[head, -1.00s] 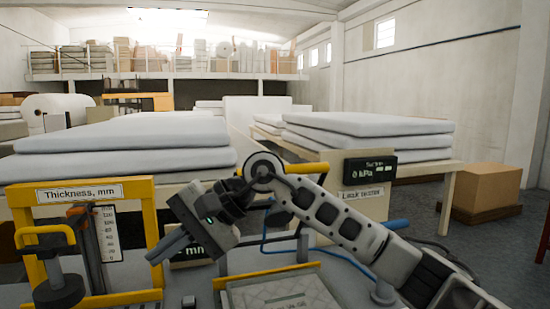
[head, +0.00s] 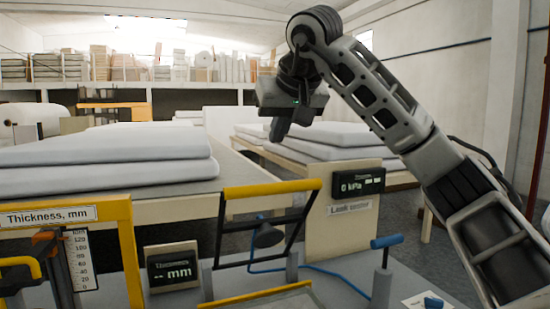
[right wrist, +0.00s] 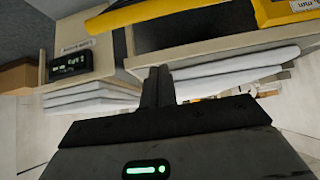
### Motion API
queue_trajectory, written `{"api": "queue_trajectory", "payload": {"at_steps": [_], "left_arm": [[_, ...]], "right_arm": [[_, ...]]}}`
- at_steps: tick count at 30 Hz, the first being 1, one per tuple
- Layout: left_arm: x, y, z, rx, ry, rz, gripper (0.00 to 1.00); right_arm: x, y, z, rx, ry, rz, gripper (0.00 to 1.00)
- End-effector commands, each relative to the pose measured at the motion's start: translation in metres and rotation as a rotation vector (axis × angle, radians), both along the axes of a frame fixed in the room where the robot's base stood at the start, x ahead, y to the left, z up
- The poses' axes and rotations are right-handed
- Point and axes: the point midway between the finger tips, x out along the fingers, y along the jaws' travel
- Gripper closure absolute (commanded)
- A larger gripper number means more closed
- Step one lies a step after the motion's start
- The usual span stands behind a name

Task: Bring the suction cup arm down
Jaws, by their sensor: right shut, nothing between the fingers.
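The suction cup arm is a black frame with a yellow crossbar (head: 272,188). It stands raised and tilted on grey posts in the head view. A dark grey suction cup (head: 268,236) hangs inside the frame, with a blue hose attached. My right gripper (head: 280,130) is above the crossbar and apart from it, fingers pointing down. Its fingers (right wrist: 158,86) are together and empty in the right wrist view. The yellow piece at the top (right wrist: 200,10) of that view cannot be identified for certain. My left gripper is not in view.
A leak tester box (head: 345,215) with a kPa display stands behind the frame. A blue-handled lever (head: 386,242) is to its right. A yellow thickness gauge (head: 130,250) and mm display (head: 172,268) are to its left. Wadding sheets (head: 110,160) lie on tables behind.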

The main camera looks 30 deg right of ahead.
Motion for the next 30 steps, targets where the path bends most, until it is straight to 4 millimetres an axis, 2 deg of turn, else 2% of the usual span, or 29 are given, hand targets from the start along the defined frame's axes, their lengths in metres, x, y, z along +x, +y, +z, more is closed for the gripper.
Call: {"api": "queue_trajectory", "payload": {"at_steps": [15,21,30], "left_arm": [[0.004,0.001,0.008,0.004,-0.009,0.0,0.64],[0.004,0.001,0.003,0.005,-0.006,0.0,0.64],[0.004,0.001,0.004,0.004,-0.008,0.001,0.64]], "right_arm": [[0.065,-0.016,-0.074,0.0,0.005,-0.001,1.0],[0.038,-0.009,-0.082,-0.001,0.0,0.002,1.0],[0.027,-0.006,-0.086,0.001,0.0,0.001,1.0]]}}
